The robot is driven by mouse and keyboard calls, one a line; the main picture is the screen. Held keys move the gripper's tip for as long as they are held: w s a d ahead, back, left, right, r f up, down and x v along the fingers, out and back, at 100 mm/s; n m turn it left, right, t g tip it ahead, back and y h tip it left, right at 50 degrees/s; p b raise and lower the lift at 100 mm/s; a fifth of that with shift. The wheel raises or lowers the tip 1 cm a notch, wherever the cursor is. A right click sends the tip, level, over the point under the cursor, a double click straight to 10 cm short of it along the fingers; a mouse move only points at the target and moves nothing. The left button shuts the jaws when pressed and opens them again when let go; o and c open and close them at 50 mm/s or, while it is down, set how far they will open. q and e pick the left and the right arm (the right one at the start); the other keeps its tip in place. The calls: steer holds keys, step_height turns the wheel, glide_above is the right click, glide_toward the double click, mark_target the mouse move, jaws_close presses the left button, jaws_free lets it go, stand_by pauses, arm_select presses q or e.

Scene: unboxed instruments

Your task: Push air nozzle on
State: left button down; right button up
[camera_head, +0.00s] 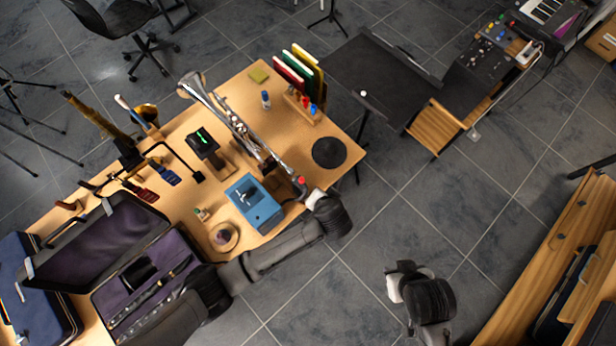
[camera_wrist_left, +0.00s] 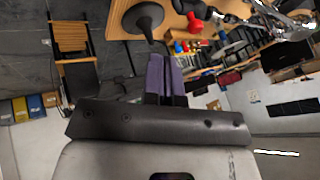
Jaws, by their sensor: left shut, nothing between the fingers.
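A long silver wind instrument (camera_head: 232,118) lies across the table on a stand, its bell to the upper left. A small red piece (camera_head: 301,181), which may be the air nozzle, is at its lower right end. A red piece also shows in the left wrist view (camera_wrist_left: 194,22), beyond the fingers. My left gripper (camera_head: 312,198) is just below and right of that red piece in the head view. Its purple fingers (camera_wrist_left: 165,76) are shut and empty. My right gripper (camera_head: 394,287) hangs over the floor, off the table; its finger opening is unclear.
A blue box (camera_head: 253,203) stands left of my left gripper. A black round pad (camera_head: 329,152) and a rack of coloured books (camera_head: 299,72) are toward the table's right end. An open purple-lined case (camera_head: 150,287) fills the lower left.

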mark_target(300, 179)
arm_select(q)
steer(key=w+a+f+p, duration=0.1)
steer(key=w+a+f, duration=0.2)
steer(key=w+f, duration=0.2)
steer(key=shift+a, duration=0.4)
steer(key=shift+w, duration=0.15)
steer(key=shift+w+a, duration=1.15)
steer(key=shift+w, duration=0.05)
steer(key=shift+w+a, duration=0.1)
steer(key=shift+a, duration=0.1)
steer(key=shift+f, duration=0.1)
steer(key=shift+d, duration=0.1)
